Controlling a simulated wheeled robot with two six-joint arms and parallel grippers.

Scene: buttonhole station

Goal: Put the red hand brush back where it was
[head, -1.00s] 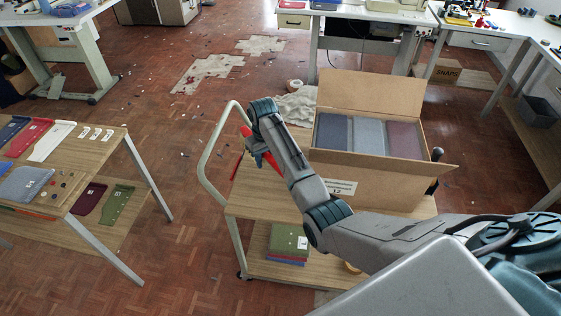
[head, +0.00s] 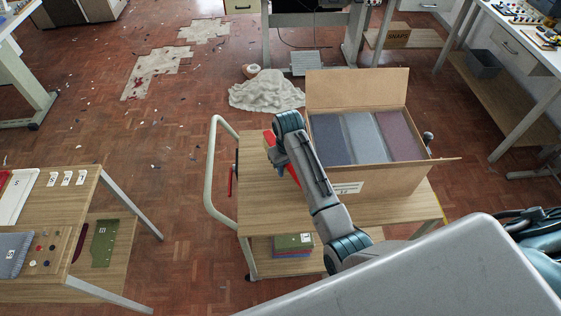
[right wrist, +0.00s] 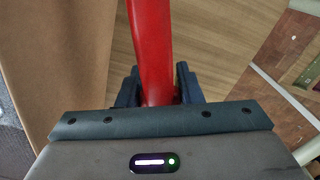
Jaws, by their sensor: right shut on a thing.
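The red hand brush (head: 268,137) is in my right gripper (head: 280,166), over the left part of the trolley's wooden top (head: 265,214). My gripper and forearm hide much of the brush in the head view. In the right wrist view the red handle (right wrist: 150,45) runs up from between the dark fingers of my right gripper (right wrist: 158,90), which are shut on it. The wooden top shows behind it; I cannot tell whether the brush touches it. My left gripper is not in view.
An open cardboard box (head: 345,182) with folded cloths stands on the trolley, right of my gripper. A pale rail (head: 212,165) bounds the trolley's left side, with a thin red item (head: 231,181) by it. A low table (head: 130,215) stands left. The trolley top's front left is clear.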

